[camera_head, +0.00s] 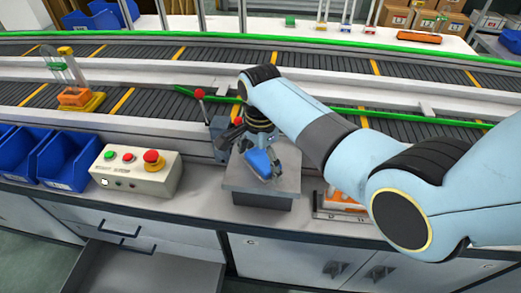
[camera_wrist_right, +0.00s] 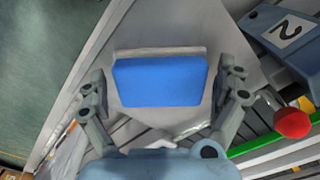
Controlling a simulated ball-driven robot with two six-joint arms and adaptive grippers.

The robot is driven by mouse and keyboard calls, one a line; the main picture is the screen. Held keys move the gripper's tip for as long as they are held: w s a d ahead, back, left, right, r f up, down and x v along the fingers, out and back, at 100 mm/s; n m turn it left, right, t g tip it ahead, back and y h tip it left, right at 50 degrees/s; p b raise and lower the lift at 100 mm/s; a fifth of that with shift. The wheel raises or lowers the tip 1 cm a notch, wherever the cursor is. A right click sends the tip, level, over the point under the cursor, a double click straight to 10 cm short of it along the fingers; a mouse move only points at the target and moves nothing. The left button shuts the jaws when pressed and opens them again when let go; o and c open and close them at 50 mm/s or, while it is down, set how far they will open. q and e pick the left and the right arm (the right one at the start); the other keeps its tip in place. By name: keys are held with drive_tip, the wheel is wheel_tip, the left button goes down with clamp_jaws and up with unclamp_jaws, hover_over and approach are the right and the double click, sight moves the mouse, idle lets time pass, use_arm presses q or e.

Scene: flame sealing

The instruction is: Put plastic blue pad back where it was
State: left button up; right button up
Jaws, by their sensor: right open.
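The blue plastic pad (camera_head: 257,163) lies on a grey block-like stand (camera_head: 266,187) on the workbench. In the right wrist view the pad (camera_wrist_right: 160,82) is a flat-fronted blue block with a pale strip along its far edge. My right gripper (camera_head: 259,155) is directly above the stand, pointing down. In the right wrist view its fingers (camera_wrist_right: 164,85) are open, one on each side of the pad, with gaps between them and the pad. My left gripper is not in view.
A red-knobbed lever (camera_head: 199,94) rises beside the stand, and its knob is near the right finger in the wrist view (camera_wrist_right: 292,123). A control box (camera_head: 135,172) and blue bins (camera_head: 66,160) stand left. A conveyor (camera_head: 140,75) runs behind. An open drawer (camera_head: 150,270) is below.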

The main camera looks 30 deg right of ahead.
sight(261, 160)
wheel_tip(261, 160, up, 12)
idle(0.4)
idle(0.4)
